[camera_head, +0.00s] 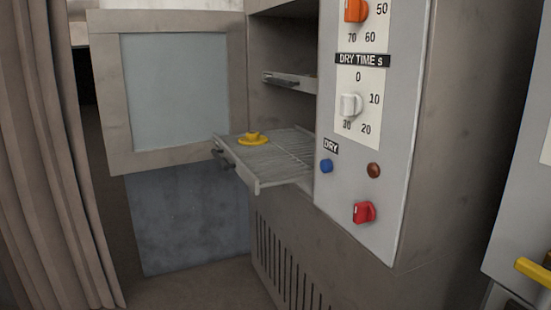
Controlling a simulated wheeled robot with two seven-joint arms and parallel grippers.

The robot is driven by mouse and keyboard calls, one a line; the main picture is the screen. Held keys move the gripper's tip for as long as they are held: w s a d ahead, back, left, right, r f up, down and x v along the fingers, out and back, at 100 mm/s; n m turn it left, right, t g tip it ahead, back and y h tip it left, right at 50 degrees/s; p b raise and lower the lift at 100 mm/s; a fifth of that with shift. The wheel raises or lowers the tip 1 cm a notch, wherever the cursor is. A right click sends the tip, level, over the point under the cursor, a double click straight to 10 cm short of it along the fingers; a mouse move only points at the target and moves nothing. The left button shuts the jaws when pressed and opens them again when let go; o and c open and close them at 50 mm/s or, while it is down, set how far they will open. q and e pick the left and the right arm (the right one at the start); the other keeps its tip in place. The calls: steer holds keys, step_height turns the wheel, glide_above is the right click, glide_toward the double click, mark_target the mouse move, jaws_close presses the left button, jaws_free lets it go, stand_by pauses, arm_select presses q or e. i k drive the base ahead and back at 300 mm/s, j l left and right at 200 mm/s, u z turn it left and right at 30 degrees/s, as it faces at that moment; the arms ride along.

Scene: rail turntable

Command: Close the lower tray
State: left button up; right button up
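The lower tray (275,168) is a grey ribbed tray pulled out of the cabinet's open compartment. It sticks out to the left and toward me, with a dark handle (223,158) on its front edge. A yellow round piece with a knob (253,139) lies on the tray. Above it, an upper tray (290,80) sits mostly inside the compartment. The inner end of the lower tray is hidden behind the control panel. Neither of my grippers is in view.
The cabinet door (170,85) stands open at the left. A control panel (375,190) with dials and a red switch (364,212) is right of the tray. A curtain (50,170) hangs far left. A yellow handle (534,271) shows at lower right. The space before the tray looks clear.

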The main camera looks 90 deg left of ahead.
mark_target(287, 150)
steer(key=i+j+u, duration=0.1)
steer(key=u, duration=3.15)
